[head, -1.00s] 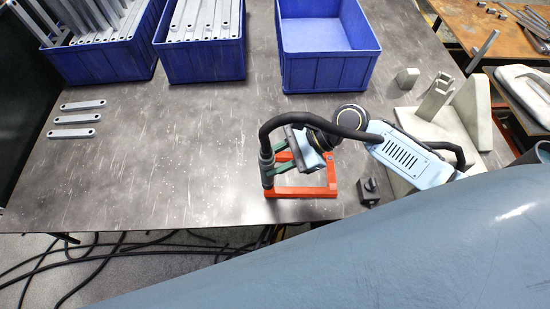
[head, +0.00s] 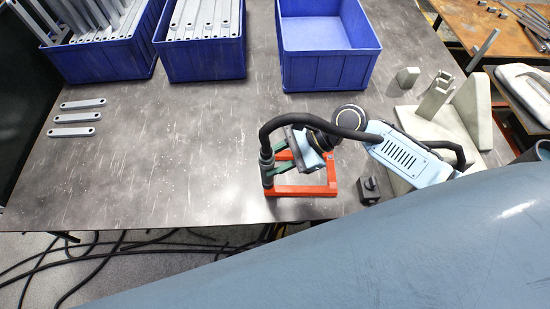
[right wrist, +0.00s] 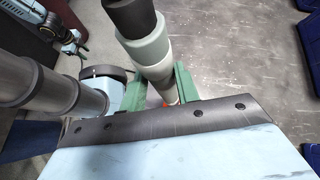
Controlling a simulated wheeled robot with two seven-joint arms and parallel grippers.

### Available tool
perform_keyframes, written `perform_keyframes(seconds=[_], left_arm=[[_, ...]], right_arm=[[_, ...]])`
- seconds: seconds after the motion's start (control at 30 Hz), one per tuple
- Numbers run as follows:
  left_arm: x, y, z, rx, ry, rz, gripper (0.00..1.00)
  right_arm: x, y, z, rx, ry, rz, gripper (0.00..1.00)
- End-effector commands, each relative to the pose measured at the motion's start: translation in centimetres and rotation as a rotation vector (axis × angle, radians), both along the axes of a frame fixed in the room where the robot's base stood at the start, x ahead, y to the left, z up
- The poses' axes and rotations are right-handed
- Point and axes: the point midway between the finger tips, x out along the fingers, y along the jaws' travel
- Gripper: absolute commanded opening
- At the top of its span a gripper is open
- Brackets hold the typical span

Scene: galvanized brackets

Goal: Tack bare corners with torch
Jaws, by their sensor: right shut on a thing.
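My right gripper (head: 282,163) has green fingers and is shut on the welding torch (head: 266,160), a grey-green and black body with a thick black hose. The torch stands nearly upright at the left side of the orange-red frame (head: 305,191) near the table's front edge. In the right wrist view the torch (right wrist: 149,46) sits between the green fingers (right wrist: 158,88), its lower end pointing toward a small orange patch.
Three flat grey bars (head: 77,118) lie on the table's left. Two blue bins (head: 205,65) hold grey bars; a third bin (head: 330,72) is empty. A small dark block (head: 369,190) and a pale stand (head: 436,103) are right of the frame. The left-middle table is clear.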

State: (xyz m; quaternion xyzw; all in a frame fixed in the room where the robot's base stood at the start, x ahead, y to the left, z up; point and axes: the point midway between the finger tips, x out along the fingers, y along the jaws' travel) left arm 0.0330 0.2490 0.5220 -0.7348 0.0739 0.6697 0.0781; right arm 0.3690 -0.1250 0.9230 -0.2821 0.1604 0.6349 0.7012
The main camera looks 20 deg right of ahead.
Motion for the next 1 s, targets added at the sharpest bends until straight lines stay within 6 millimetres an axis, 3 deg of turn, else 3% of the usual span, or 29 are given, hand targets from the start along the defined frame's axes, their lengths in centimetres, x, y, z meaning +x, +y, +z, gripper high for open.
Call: perform_keyframes(seconds=[1.0], left_arm=[[-0.05, 0.04, 0.63, 0.000, 0.001, 0.000, 0.36]], right_arm=[[-0.01, 0.03, -0.04, 0.001, -0.001, 0.001, 0.08]])
